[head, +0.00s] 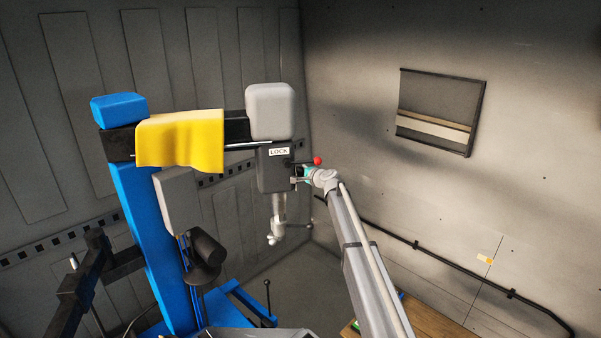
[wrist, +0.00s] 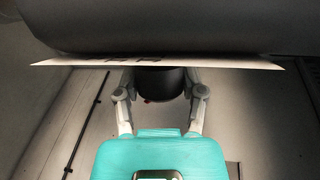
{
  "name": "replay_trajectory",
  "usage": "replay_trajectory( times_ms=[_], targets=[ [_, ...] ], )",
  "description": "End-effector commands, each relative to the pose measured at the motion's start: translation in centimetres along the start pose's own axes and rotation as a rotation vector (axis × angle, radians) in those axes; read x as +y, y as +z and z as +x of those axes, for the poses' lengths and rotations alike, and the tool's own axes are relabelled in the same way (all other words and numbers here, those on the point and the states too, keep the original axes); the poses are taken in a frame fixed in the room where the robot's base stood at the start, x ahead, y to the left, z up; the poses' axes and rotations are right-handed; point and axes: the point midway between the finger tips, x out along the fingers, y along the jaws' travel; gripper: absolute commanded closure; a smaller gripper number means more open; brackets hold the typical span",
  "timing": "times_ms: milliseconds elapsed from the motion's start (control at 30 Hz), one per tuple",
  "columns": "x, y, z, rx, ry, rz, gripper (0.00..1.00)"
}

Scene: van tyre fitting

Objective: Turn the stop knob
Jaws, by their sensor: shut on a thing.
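The stop knob (wrist: 160,82) is a dark, round knob in the wrist view, just under the edge of a white plate. My gripper (wrist: 160,94) has a finger on each side of it and is shut on it. In the head view my gripper (head: 297,178) is at the right side of the dark head block (head: 272,172) labelled LOCK. The knob cannot be made out there, as the gripper and its fingers cover that spot. How far the knob is turned does not show.
A lever with a red ball (head: 317,160) sticks out just above my gripper. The white LOCK label (head: 279,152) is close by. A yellow cloth (head: 180,140) hangs over the horizontal arm of the blue column (head: 150,230). A wooden bench (head: 440,318) stands low at the right.

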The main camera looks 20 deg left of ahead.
Motion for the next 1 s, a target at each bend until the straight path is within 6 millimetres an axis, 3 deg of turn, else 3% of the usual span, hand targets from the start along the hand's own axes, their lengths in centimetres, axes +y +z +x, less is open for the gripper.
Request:
replay_trajectory(
  times_ms=[67, 100, 267, 1000],
  targets=[
    [0.06, 0.07, -0.04, -0.002, 0.001, 0.000, 0.95],
    [0.06, 0.07, -0.04, -0.002, 0.001, -0.001, 0.44],
    [0.05, 0.05, -0.04, -0.002, 0.001, -0.001, 0.14],
    [0.21, -0.01, 0.01, 0.000, -0.033, -0.014, 0.12]
  ],
)
